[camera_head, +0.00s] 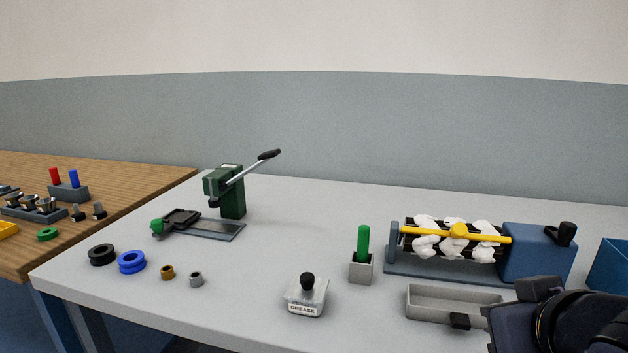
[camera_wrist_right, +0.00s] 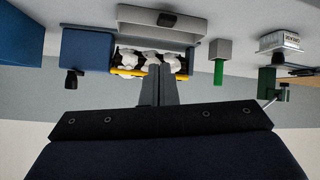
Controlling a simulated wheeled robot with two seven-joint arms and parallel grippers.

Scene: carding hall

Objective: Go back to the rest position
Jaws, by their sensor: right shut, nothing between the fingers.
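My right arm reaches into the head view at the lower right, over the front of the table, its fingertips not clearly visible there. In the right wrist view my right gripper (camera_wrist_right: 158,90) is shut, its two grey fingers together with nothing between them. The fingers overlap the carding roller unit (camera_wrist_right: 150,62) in that view; I cannot tell the distance. In the head view this unit (camera_head: 452,268), with white fibre tufts and a yellow bar, stands behind the arm. My left gripper is not in view.
A grey tray (camera_head: 445,315) lies just left of my right arm, and a blue bin (camera_head: 608,264) stands behind it. A grease pot (camera_head: 306,297), a green stick in a grey holder (camera_head: 361,270) and a green lever press (camera_head: 232,195) stand further left.

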